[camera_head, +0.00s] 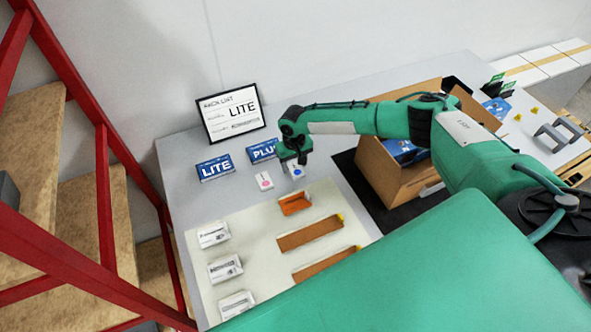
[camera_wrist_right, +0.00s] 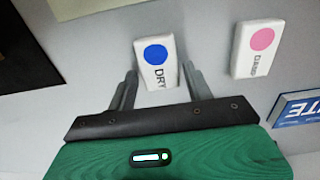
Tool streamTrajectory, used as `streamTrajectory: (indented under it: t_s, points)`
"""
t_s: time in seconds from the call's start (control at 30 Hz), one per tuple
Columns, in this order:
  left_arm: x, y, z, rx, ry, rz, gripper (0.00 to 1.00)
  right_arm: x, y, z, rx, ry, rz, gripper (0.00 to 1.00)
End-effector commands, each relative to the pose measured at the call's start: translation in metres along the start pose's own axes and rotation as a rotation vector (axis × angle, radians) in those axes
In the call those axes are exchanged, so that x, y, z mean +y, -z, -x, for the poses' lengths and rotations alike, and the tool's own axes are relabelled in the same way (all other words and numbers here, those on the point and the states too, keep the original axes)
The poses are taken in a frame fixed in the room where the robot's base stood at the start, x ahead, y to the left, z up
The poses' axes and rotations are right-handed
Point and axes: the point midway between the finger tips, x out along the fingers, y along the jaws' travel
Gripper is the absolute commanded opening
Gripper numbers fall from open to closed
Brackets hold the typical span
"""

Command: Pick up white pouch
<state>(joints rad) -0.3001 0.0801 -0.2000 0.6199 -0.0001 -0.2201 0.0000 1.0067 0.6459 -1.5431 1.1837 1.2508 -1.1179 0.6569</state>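A white pouch with a blue dot and the word DRY (camera_wrist_right: 157,58) lies on the grey table; it also shows in the head view (camera_head: 297,171). My right gripper (camera_wrist_right: 161,72) is open, with one finger on each side of this pouch's lower part. In the head view the right gripper (camera_head: 302,159) is just above and behind the pouch. Whether the fingers touch it cannot be told. A second white pouch with a pink dot (camera_head: 265,181) lies to its left and shows in the wrist view (camera_wrist_right: 256,48). My left gripper is not in view.
Blue LITE (camera_head: 215,168) and PLUS (camera_head: 263,151) boxes and a framed sign (camera_head: 231,114) are behind the pouches. Several white packs (camera_head: 214,235) and orange-brown trays (camera_head: 309,234) sit on the pale mat (camera_head: 262,280). A cardboard box (camera_head: 393,180) stands to the right.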

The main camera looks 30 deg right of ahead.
Motion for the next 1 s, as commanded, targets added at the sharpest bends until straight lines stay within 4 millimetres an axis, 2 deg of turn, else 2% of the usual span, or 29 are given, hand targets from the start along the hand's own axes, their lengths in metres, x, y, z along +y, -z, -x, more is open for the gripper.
streamTrajectory:
  t_s: [0.03,0.13,0.17,0.47,0.63,0.77,1.0]
  points:
    - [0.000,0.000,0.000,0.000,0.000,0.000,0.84,0.000,0.000,0.000,0.000,0.000,0.000,0.42]
    - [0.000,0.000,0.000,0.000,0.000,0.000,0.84,0.000,0.000,0.000,0.000,0.000,0.000,0.22]
    - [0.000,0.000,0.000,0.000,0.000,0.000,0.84,0.000,0.000,0.000,0.000,0.000,0.000,0.20]
    - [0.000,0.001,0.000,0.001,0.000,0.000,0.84,0.000,0.000,0.002,0.000,0.000,-0.001,0.19]
    - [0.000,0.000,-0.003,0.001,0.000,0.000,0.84,0.001,0.000,0.011,0.000,0.001,-0.001,0.19]
    - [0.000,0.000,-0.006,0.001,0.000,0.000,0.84,0.001,0.000,0.029,0.002,0.001,0.000,0.19]
    - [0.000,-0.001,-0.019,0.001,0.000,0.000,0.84,0.001,0.001,0.087,0.004,0.001,0.001,0.19]
